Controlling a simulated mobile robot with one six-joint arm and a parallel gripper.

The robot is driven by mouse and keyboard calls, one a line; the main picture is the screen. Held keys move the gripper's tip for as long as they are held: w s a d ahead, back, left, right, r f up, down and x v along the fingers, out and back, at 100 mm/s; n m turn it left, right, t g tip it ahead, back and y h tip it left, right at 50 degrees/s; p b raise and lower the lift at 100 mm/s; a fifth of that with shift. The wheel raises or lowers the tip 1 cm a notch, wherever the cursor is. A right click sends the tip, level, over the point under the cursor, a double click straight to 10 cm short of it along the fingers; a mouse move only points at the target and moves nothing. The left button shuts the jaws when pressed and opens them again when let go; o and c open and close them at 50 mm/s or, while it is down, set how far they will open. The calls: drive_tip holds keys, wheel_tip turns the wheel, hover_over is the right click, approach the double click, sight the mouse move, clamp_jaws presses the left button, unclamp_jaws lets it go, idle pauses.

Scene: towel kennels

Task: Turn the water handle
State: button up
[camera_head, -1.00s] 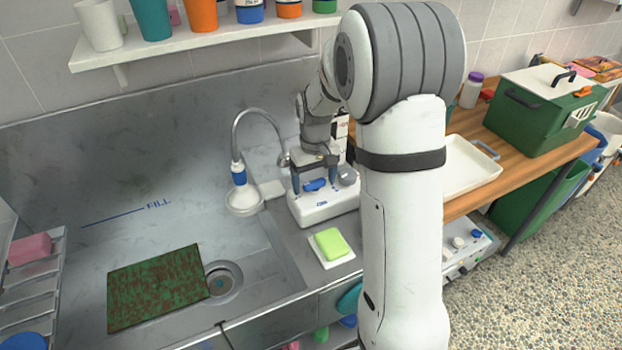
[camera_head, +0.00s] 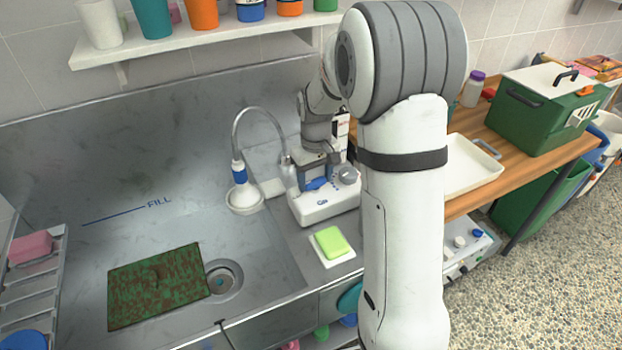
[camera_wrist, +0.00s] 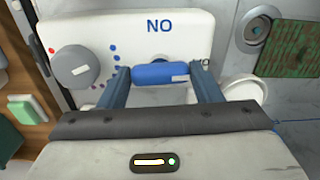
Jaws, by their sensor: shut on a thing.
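The water handle is a blue bar (camera_head: 317,184) on a white control box (camera_head: 325,207) beside the sink. In the wrist view the handle (camera_wrist: 160,72) lies level across the picture between my two fingers, below the letters "NO". My gripper (camera_wrist: 162,80) is shut on the handle, one finger at each end. In the head view my gripper (camera_head: 318,172) comes down on the box from above and partly covers the handle.
A grey round knob (camera_wrist: 75,66) sits on the same box, close to my gripper. A green sponge (camera_head: 331,242) lies in front of the box. A soiled green mat (camera_head: 157,287) lies in the sink (camera_head: 150,230) by the drain. A white shelf (camera_head: 200,42) hangs above.

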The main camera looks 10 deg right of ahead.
sight(315, 180)
drive_tip(key=n+b, duration=0.1)
drive_tip(key=n, duration=0.5)
drive_tip(key=shift+f, duration=0.1)
drive_tip(key=n+b, duration=0.1)
drive_tip(key=n, duration=0.3)
drive_tip(key=shift+n, duration=0.4)
idle(0.3)
drive_tip(key=o, duration=1)
drive_tip(key=shift+r+b, duration=0.35)
drive_tip(key=shift+r, duration=3.65)
